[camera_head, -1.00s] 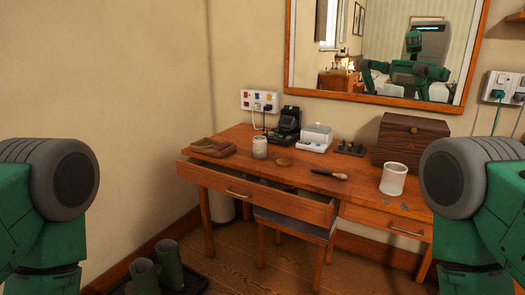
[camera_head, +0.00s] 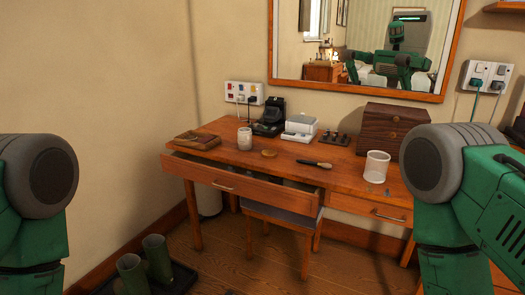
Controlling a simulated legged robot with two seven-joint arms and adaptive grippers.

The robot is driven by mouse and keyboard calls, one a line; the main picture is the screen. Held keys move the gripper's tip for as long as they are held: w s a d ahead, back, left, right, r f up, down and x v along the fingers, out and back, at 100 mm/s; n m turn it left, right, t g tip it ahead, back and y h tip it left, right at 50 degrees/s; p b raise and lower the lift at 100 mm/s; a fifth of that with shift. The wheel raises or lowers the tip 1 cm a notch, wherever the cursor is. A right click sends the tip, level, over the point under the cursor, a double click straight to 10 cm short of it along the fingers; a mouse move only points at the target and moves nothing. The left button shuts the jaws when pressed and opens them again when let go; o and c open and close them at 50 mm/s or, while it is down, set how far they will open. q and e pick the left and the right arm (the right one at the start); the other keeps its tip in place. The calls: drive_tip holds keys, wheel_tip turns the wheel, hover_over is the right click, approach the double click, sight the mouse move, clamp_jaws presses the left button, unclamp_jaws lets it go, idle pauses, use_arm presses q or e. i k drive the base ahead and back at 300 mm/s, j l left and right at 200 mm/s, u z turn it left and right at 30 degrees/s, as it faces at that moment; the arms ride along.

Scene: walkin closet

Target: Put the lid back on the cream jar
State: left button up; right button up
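The likely cream jar (camera_head: 244,138) is a small pale jar standing upright on the wooden dressing table (camera_head: 222,133). Its top is too small to make out clearly. A round brown disc, likely the lid (camera_head: 269,154), lies flat on the tabletop just right of the jar, apart from it. My arms show only as green links with grey joints at the left and right edges. Neither gripper is in the picture, though my reflection shows in the mirror (camera_head: 452,60).
The left drawer (camera_head: 225,181) is pulled open below the jar. A brush (camera_head: 314,164), a white cup (camera_head: 376,166), a wooden box (camera_head: 389,128) and a white-lidded case (camera_head: 301,126) share the tabletop. A stool (camera_head: 266,213) stands under the table. Boots (camera_head: 157,258) sit on the floor at left.

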sight(244, 139)
drive_tip(key=i+l, duration=0.45)
drive_tip(key=i, duration=0.15)
drive_tip(key=i+l, duration=0.4)
drive_tip(key=i, duration=0.2)
drive_tip(key=u, duration=1.25)
drive_tip(key=l, duration=0.1)
